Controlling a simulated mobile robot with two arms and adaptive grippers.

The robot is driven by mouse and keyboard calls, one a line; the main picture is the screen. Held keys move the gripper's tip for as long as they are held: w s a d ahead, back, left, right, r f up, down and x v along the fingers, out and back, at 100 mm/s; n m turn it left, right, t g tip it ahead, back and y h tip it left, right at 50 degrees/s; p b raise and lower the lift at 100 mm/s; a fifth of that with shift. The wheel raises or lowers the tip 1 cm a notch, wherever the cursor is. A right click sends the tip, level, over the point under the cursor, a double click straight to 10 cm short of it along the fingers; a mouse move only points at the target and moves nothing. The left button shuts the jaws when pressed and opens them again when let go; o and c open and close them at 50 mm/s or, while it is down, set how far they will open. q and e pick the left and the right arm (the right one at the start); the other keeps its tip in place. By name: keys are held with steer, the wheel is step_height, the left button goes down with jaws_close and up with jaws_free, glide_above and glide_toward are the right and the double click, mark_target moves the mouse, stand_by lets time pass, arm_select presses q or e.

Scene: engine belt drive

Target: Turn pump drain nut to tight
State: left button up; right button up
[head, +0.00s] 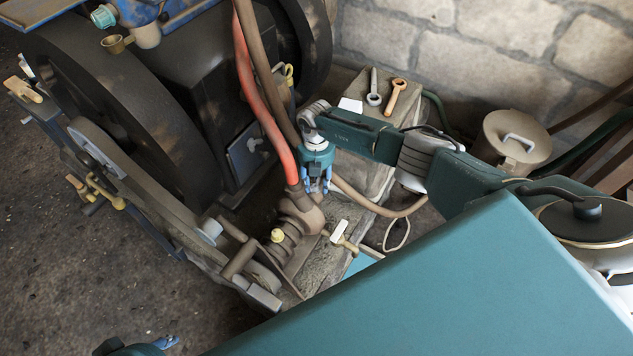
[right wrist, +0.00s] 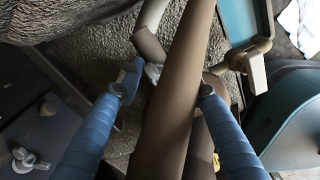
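The brown pump body (head: 300,215) stands on the stone base, with a red hose (head: 258,90) and a brown hose (head: 262,60) running down toward it. My right gripper (head: 318,188) hangs over the pump, pointing down. In the right wrist view its two blue fingers (right wrist: 166,86) are apart. The brown hose (right wrist: 182,110) crosses between them, close to the right finger. A small pale metal piece (right wrist: 152,73) shows beside the left fingertip; I cannot tell whether it is the drain nut or whether they touch. My left gripper (head: 166,342) is barely visible at the bottom edge.
A cream-handled valve (head: 343,236) is right of the pump. A large dark flywheel (head: 120,110) and belt guard fill the left. Two wrenches (head: 385,92) lie on the stone ledge behind my right arm. A lidded can (head: 512,140) stands at the right.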

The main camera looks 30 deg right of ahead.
mark_target(316, 186)
step_height(316, 186, up, 8)
steer(key=shift+f, duration=0.1)
stand_by(0.4)
stand_by(0.5)
